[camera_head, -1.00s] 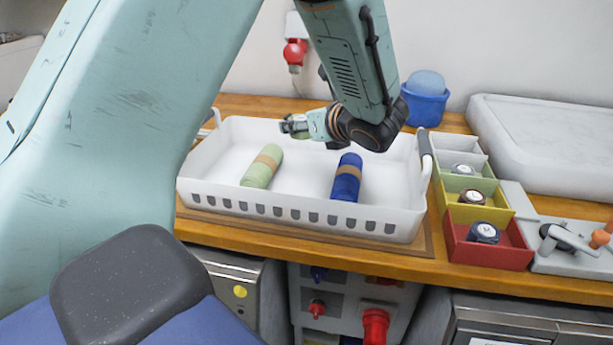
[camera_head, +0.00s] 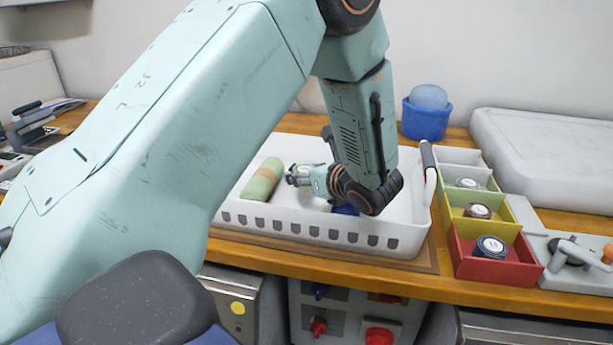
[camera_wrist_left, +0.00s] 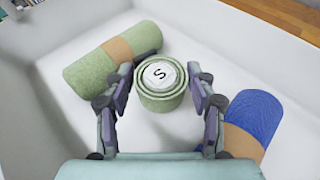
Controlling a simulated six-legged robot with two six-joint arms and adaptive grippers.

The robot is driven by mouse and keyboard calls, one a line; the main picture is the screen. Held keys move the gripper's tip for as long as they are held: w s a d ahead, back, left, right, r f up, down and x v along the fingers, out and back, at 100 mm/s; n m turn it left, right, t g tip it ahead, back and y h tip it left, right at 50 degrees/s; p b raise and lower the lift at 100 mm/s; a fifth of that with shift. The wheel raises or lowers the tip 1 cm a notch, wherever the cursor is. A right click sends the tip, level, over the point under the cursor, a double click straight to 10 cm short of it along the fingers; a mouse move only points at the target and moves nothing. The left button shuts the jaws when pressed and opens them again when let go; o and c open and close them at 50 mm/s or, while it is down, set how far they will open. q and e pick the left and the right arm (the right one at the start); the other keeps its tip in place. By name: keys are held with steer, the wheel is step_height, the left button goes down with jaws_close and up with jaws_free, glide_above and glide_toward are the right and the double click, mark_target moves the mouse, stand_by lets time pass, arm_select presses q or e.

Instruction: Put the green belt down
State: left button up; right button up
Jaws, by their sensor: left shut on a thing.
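The green belt (camera_wrist_left: 161,97) is a tight roll with a white top marked S. My left gripper (camera_head: 296,176) is shut on it, and in the left wrist view a finger of the gripper (camera_wrist_left: 162,98) lies on each side of the roll. The gripper and belt are low inside the white basket (camera_head: 330,232), between a green roll and a blue roll. I cannot tell whether the belt touches the basket floor. My right gripper is out of view.
The green roll (camera_head: 258,186) with a tan band lies left of the gripper. The blue roll (camera_wrist_left: 252,114) lies right, mostly hidden by my wrist in the head view. Coloured bins, including a red bin (camera_head: 490,267), stand right of the basket. A blue tub (camera_head: 426,118) stands behind.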

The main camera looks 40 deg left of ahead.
arm_select(q)
steer(key=shift+w+a+f, duration=0.45)
steer(key=shift+a+f, duration=0.05)
steer(key=shift+f, duration=0.25)
steer(key=shift+s+d+b, duration=0.3)
steer(key=shift+s+d, duration=0.1)
steer(key=shift+a+f, duration=0.15)
steer(key=shift+f, duration=0.1)
steer(key=o, duration=1.2)
steer(key=shift+f, duration=0.15)
